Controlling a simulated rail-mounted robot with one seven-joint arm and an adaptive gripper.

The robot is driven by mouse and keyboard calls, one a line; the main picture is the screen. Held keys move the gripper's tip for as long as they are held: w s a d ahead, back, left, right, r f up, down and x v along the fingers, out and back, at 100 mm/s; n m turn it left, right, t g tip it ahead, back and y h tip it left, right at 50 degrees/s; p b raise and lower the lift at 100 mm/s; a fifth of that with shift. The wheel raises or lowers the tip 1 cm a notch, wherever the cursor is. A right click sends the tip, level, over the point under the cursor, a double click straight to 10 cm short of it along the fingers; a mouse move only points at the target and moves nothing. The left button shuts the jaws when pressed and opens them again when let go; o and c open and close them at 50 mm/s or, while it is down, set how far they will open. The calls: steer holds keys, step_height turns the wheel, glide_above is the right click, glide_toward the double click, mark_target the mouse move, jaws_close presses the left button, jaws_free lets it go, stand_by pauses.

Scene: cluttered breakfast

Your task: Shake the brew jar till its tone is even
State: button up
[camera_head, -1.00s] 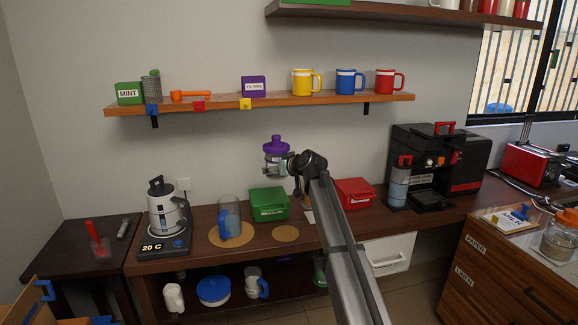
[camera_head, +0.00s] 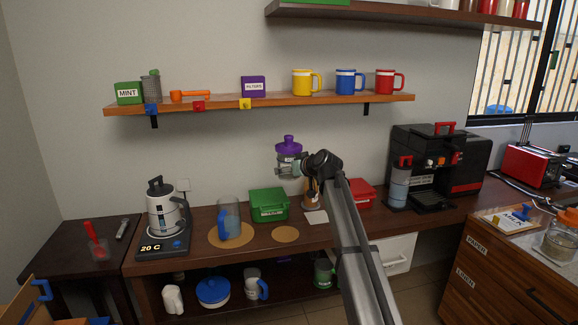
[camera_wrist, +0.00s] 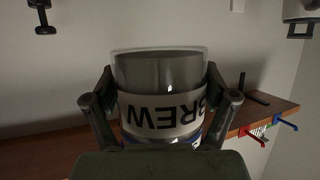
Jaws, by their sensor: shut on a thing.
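The brew jar (camera_head: 288,161) is a clear jar with a purple lid (camera_head: 288,146), held in the air in front of the wall, lid up and roughly upright. My gripper (camera_head: 298,167) is shut on its side. In the wrist view both fingers of my gripper (camera_wrist: 162,100) press the sides of the jar (camera_wrist: 158,72). Its white band reads BREW, upside down there. The contents above the band look dark grey; I cannot tell whether the tone is even. Some blue shows below the band.
The shelf (camera_head: 225,104) with mugs is above the jar. Below on the counter are a green box (camera_head: 268,205), a red box (camera_head: 361,192), a glass pitcher (camera_head: 229,217) and a kettle (camera_head: 167,211) on a base reading 20 C. A coffee machine (camera_head: 432,160) stands right.

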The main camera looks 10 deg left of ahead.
steer(key=shift+r, duration=0.1)
steer(key=shift+a, duration=2.4)
steer(key=d+b, duration=0.1)
steer(key=d, duration=0.3)
steer(key=shift+d, duration=0.35)
steer(key=a, duration=0.5)
steer(key=d, duration=0.5)
steer(key=shift+b, duration=0.4)
